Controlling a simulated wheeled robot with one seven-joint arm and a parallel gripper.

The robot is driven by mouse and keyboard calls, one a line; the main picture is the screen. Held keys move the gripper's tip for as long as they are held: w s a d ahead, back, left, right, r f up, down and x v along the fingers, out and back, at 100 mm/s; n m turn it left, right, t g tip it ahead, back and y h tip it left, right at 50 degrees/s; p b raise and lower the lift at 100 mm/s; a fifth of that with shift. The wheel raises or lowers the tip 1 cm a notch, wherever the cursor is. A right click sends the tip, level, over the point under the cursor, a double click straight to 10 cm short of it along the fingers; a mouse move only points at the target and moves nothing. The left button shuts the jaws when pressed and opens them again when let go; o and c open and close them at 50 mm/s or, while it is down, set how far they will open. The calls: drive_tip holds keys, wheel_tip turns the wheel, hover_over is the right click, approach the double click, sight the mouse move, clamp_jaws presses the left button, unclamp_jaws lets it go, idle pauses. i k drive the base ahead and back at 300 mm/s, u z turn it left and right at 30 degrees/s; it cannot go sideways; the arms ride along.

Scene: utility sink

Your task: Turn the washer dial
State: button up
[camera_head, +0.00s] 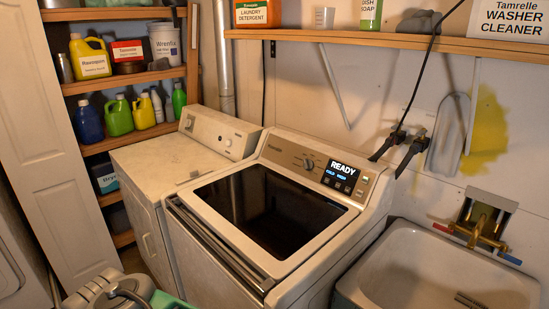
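The washer (225,215) stands in the middle, a white top-loader with a dark glass lid that is shut. Its dial (308,163) is a small round knob on the slanted rear control panel, left of the lit display (341,175). The display reads "READY" in white with smaller blue text below. Small buttons sit under and right of the display. Nothing touches the dial. I see no gripper fingers in this view.
A dryer (170,150) with its own knobs stands left of the washer. A utility sink (430,265) with a brass faucet (480,225) is at right. A wooden shelf (400,42) runs above the washer. A grey rounded object (108,290) is at bottom left.

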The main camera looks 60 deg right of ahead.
sight(308, 164)
drive_tip(key=i, duration=2.7)
drive_tip(key=z, duration=3.55)
drive_tip(key=i, duration=0.5)
